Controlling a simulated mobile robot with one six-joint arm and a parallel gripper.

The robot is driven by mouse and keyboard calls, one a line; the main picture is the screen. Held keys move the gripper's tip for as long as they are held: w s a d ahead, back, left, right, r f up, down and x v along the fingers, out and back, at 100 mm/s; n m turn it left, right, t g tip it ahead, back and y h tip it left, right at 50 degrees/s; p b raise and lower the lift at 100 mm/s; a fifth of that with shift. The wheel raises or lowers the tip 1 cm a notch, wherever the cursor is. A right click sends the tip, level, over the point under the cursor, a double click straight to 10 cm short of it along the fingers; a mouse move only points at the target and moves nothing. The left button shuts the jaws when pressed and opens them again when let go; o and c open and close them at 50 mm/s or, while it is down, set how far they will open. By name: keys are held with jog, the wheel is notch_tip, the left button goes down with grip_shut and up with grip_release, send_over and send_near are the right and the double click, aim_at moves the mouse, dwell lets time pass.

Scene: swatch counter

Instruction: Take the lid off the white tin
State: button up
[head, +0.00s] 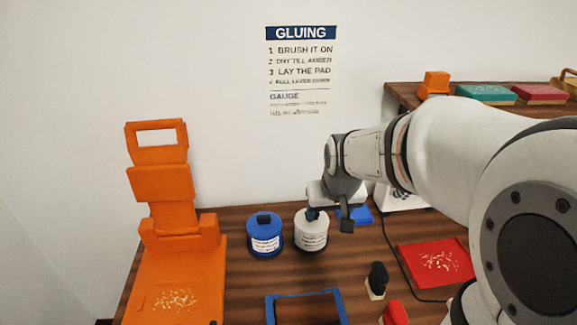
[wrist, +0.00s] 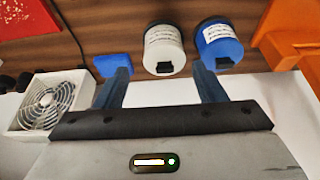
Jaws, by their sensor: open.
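The white tin (head: 312,238) stands upright on the wooden counter, right of the blue tin (head: 265,241). My gripper (head: 331,216) is open above and just right of the tin's top, pointing down. I see no contact; the depth gap is unclear. The blue tin (wrist: 218,46) shows beyond the right finger.
A blue block (head: 357,214) lies close right of my gripper. An orange press (head: 165,240) stands left, a blue frame (head: 305,296) in front. A red pad (head: 436,262) and a dark-knobbed tool (head: 377,279) are right. A white fan box (wrist: 46,104) is near the wall.

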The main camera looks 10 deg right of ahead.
jog(key=shift+t, duration=0.3)
jog(key=w+f, duration=0.2)
jog(key=w, duration=0.2)
jog(key=w+f, duration=0.3)
jog(key=w, duration=0.1)
jog(key=w+f+p, duration=0.1)
jog(key=w+f, duration=0.2)
jog(key=w, duration=0.1)
jog(key=shift+d, duration=0.15)
jog(key=shift+s+a+p+x, duration=0.1)
jog(key=shift+p+x, duration=0.15)
jog(key=shift+x, duration=0.7)
jog(key=shift+s+a+p+x, duration=0.1)
jog(key=shift+a+p+x, duration=0.1)
jog(key=shift+x, duration=0.7)
jog(key=shift+s+a+p+x, duration=0.1)
jog(key=shift+p+x, duration=0.15)
jog(key=shift+x, duration=0.7)
jog(key=shift+f, duration=0.1)
jog(key=shift+c, duration=0.4)
jog(key=c, duration=1)
jog(key=shift+o, duration=0.2)
